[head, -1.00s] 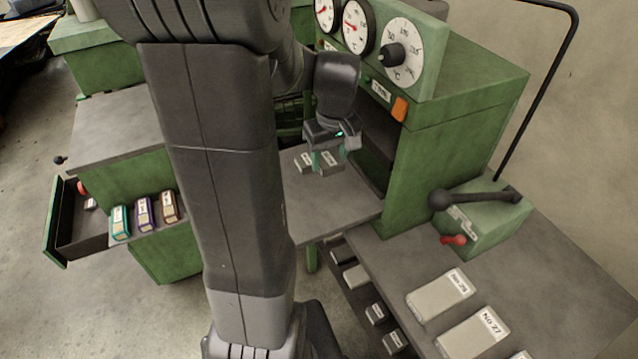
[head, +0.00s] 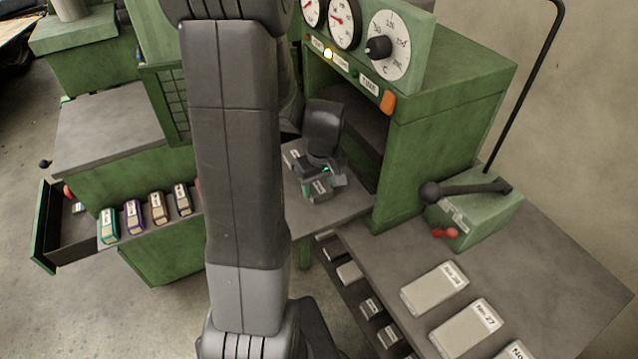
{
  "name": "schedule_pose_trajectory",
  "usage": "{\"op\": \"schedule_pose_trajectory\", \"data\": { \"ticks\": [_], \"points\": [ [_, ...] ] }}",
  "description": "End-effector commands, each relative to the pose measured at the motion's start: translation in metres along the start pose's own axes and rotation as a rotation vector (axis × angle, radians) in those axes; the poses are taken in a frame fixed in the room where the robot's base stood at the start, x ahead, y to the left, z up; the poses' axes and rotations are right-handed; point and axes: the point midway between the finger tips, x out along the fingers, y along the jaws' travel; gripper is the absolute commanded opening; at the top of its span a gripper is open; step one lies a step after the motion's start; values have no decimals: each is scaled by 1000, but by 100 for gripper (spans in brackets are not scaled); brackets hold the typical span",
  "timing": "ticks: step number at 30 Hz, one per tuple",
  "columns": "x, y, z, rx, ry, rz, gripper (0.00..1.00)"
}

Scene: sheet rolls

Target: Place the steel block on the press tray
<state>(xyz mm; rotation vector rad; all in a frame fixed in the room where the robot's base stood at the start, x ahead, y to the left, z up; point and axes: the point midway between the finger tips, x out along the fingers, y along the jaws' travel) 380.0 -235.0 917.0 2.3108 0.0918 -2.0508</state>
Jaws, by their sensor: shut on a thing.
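The steel block (head: 320,187) is small and grey with a white label on top. My gripper (head: 322,181) points down and is shut on it, with greenish fingers on its sides. The block is over the front part of the grey press tray (head: 345,207), in front of the green press opening. I cannot tell whether it touches the tray or hangs just above it. A second labelled block (head: 292,158) lies on the tray behind and to the left, apart from the held one. My wrist and arm hide part of the tray.
The green press (head: 450,120) with dials stands behind and right. A bench (head: 560,260) at right holds large labelled blocks (head: 435,288) and a lever box (head: 475,215). Small blocks sit on a lower shelf. At left are an open drawer (head: 85,245) and several coloured labelled boxes (head: 134,217).

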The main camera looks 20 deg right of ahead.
Motion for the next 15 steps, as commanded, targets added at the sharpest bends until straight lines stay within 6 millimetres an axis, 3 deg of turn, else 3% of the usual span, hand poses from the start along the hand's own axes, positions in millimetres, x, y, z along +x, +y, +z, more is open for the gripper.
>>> {"op": "schedule_pose_trajectory", "data": {
  "ticks": [10, 11, 14, 15],
  "points": [
    [3, 0, 0, 0, 2, 2, 6],
    [4, 0, 0, 0, 1, 1, 53],
    [2, 0, 0, 0, 1, 1, 72],
    [2, 0, 0, 0, 1, 1, 72]
  ]
}}
